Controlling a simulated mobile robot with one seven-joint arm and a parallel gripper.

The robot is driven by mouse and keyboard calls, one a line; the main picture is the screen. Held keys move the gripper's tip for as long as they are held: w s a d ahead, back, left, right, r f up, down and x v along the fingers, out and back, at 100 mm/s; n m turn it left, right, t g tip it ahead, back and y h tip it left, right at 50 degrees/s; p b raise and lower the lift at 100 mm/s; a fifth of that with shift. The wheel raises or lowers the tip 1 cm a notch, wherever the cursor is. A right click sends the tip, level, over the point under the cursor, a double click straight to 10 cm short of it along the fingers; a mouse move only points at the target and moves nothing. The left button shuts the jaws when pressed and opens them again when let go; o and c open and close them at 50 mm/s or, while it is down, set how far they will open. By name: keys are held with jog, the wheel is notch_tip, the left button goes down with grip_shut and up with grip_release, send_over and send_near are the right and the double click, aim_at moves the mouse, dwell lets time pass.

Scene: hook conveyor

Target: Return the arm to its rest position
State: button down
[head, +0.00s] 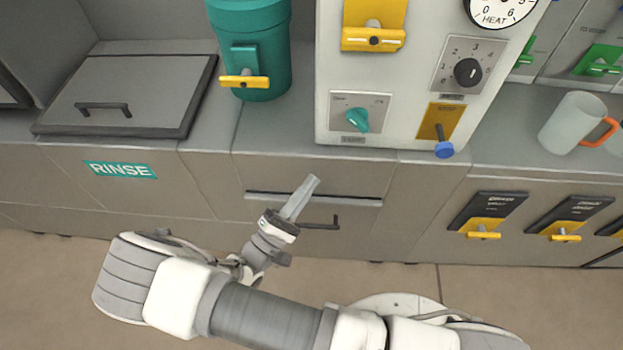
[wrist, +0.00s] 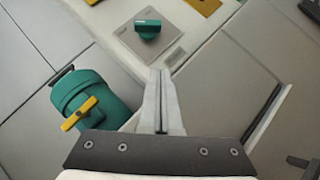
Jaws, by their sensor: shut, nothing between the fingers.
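My gripper (head: 306,190) is in front of the grey counter, over the drawer front below the white panel in the head view. Its fingers are together with nothing between them. In the wrist view the shut fingers (wrist: 160,95) point toward the panel with the teal knob (wrist: 148,24). My arm reaches in from the lower part of the head view, bent, with its links above the floor.
A teal canister (head: 262,60) with a yellow tap stands left of the white panel (head: 335,75). A lidded basin (head: 130,92) is at left. A mug (head: 575,122) stands at right. Yellow-handled levers (head: 484,228) line the right front. Floor (head: 40,290) at lower left is clear.

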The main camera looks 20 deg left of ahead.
dwell(0.4)
jog(key=w+d+r+m+g+h+p, duration=0.15)
jog(key=d+r+m+g+p, duration=0.35)
jog(key=d+r+m+g, duration=1.25)
jog(key=s+d+r+m+t+y+p, duration=0.1)
jog(key=s+d+r+y+p, duration=0.2)
jog(key=r, duration=0.7)
jog(key=s+d+r+t+y+p, duration=0.1)
jog(key=s+d+r+y+p, duration=0.2)
jog(key=d+r+y, duration=0.3)
notch_tip(320, 180, up, 4)
jog(key=shift+s+f+m+y, duration=0.15)
jog(key=shift+s+m+y, duration=0.2)
jog(key=shift+s+y, duration=0.7)
jog(key=c, duration=1.6)
grip_release()
jog(key=shift+w, duration=0.15)
